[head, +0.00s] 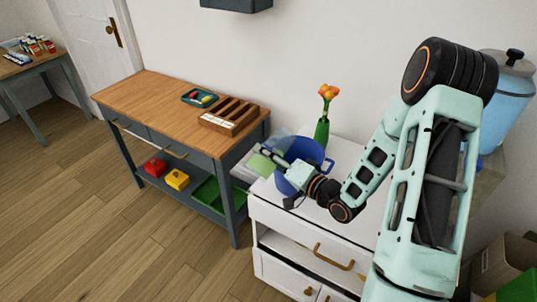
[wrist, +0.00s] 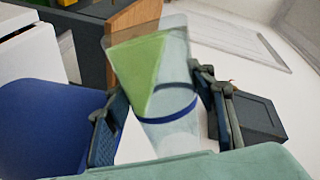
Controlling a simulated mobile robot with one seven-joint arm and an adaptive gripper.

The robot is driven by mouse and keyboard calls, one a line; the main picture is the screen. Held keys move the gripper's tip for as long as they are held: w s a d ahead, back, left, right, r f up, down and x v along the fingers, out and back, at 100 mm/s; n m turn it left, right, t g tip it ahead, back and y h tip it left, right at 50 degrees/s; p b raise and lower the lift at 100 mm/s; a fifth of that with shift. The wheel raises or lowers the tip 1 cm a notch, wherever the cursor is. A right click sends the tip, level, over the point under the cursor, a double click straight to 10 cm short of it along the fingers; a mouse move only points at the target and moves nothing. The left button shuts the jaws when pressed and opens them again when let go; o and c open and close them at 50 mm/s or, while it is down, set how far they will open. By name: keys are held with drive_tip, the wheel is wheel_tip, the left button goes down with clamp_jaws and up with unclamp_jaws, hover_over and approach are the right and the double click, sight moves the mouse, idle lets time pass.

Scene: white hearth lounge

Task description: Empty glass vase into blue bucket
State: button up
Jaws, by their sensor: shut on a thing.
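My gripper (head: 270,157) is shut on a clear glass vase (wrist: 178,128) above the white cabinet. The vase sits between both fingers (wrist: 160,113) in the wrist view and appears tilted. A green wedge (wrist: 138,70) shows through its glass, and a blue band rings it. In the wrist view a blue surface, likely the bucket (wrist: 40,125), fills the left side. The bucket's inside is hard to see.
A green bottle with an orange flower (head: 322,128) stands behind the bucket. A wooden-topped table (head: 150,95) with a divided wooden box (head: 229,117) and small tray (head: 199,97) is at left. A blue container (head: 508,85) stands at right. The floor at left is clear.

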drive_tip(key=shift+r+m+p, duration=0.15)
drive_tip(key=shift+m+p, duration=0.15)
drive_tip(key=shift+w+a+m+p, duration=0.1)
drive_tip(key=shift+a+m+p, duration=0.05)
drive_tip(key=shift+m+p, duration=0.45)
drive_tip(key=shift+w+r+y, duration=0.1)
drive_tip(key=shift+r+y, duration=0.05)
drive_tip(key=shift+y, duration=0.15)
drive_tip(key=shift+w+r+m+p, duration=0.1)
drive_tip(key=shift+r+m+p, duration=0.15)
drive_tip(key=shift+m+p, duration=0.35)
drive_tip(key=shift+r, duration=0.1)
drive_tip(key=shift+w+r+g+p, duration=0.15)
drive_tip(key=shift+w+g+p, duration=0.15)
drive_tip(key=shift+p, duration=0.25)
drive_tip(key=shift+m, duration=0.3)
drive_tip(key=shift+w+d, duration=0.2)
drive_tip(key=shift+w, duration=0.2)
